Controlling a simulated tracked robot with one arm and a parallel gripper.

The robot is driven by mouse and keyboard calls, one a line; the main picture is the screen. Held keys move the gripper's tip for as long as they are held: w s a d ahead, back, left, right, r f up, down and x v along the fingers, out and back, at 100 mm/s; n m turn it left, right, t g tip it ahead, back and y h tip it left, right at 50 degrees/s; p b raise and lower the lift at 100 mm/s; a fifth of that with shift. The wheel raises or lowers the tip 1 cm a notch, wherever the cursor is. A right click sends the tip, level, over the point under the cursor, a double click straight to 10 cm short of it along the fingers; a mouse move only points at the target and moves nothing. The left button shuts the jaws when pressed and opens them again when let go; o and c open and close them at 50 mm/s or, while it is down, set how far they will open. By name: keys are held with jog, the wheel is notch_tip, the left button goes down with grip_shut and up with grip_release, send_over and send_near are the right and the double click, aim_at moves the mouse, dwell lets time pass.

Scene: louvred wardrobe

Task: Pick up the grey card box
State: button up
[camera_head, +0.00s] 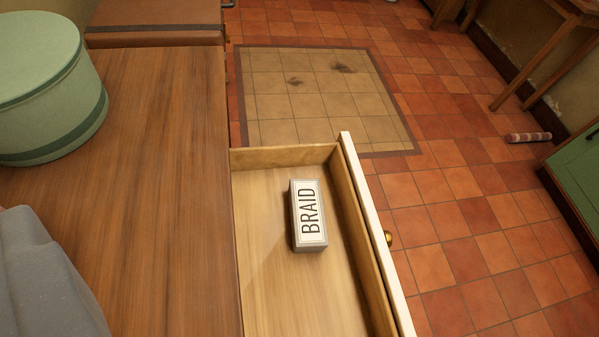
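The grey card box (308,216) lies in an open drawer, on its pale wooden bottom. It is a small oblong box with a white label on top reading "BRAID". The drawer (337,292) is pulled out to the right of the brown wooden cabinet top, with a white front and a brass knob (388,238). There is clear space around the box inside the drawer. My gripper is not in view.
A green round box (45,85) and a grey cloth-like thing (45,280) stand on the cabinet top (160,190) at left. Red tiled floor (450,230) lies beyond the drawer. A wooden-legged table (545,60), a striped roll (528,137) and a green piece (580,175) are at right.

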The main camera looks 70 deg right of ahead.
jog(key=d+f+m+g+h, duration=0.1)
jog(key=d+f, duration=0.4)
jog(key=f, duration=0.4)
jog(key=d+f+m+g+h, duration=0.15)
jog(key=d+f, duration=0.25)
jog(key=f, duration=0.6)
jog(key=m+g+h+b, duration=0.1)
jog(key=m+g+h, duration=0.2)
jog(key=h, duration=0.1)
send_near(309, 213)
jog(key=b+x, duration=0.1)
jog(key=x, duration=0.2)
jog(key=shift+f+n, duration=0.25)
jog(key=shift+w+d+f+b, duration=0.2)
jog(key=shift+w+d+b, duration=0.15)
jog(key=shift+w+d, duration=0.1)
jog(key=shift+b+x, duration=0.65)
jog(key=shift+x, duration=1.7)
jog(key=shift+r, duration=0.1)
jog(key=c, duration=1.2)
